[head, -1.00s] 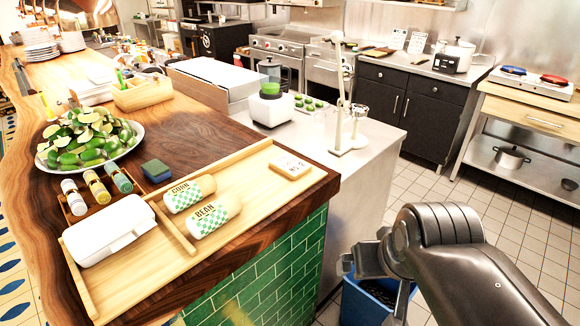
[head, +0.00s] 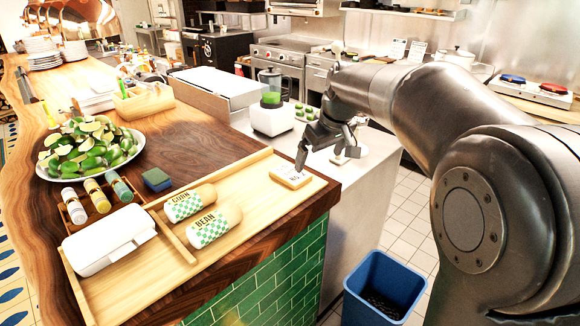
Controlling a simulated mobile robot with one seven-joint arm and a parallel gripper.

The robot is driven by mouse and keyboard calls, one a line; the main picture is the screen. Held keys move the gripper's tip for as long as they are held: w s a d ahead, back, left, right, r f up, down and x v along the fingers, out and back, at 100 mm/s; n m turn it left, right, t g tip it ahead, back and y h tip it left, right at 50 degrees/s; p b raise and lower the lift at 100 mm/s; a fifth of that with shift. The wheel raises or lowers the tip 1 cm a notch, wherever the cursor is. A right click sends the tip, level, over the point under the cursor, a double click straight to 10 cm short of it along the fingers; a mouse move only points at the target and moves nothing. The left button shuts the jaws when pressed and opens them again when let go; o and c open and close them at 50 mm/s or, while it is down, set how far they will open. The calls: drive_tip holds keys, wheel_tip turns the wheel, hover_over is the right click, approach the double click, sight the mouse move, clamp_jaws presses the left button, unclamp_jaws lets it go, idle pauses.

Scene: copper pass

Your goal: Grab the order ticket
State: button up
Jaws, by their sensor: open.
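The order ticket, seemingly the small pale block with dark lettering (head: 291,179), lies flat at the right end of the wooden tray (head: 255,198) on the counter. My gripper (head: 325,158) is open and hangs just above and to the right of it, with one fingertip close to the ticket's far edge. Whether that fingertip touches it I cannot tell. The ticket's far edge is partly behind the finger.
Two wrapped rolls labelled CORN (head: 190,203) and BEAN (head: 214,226) lie left of the ticket. A white case (head: 108,240) is at the tray's left. A blender (head: 272,115) stands behind, and a blue bin (head: 384,288) is on the floor.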

drive_tip(key=n+y, duration=0.1)
drive_tip(key=n, duration=0.1)
approach(291, 173)
wheel_tip(291, 173, up, 2)
drive_tip(key=s+d, duration=0.1)
drive_tip(key=d, duration=0.1)
drive_tip(key=shift+g, duration=0.4)
drive_tip(key=x, duration=0.5)
drive_tip(key=shift+w+a+f, duration=0.2)
drive_tip(key=shift+w, duration=0.1)
drive_tip(key=f, duration=0.1)
drive_tip(key=w+a+f, duration=0.1)
drive_tip(key=a+f, duration=0.1)
drive_tip(key=shift+w+a+f, duration=0.1)
drive_tip(key=shift+w+f, duration=0.25)
drive_tip(key=shift+w+a+f, duration=0.1)
drive_tip(key=shift+f, duration=0.3)
drive_tip(key=shift+c, duration=0.2)
drive_tip(key=c, duration=1)
drive_tip(key=shift+c, duration=0.2)
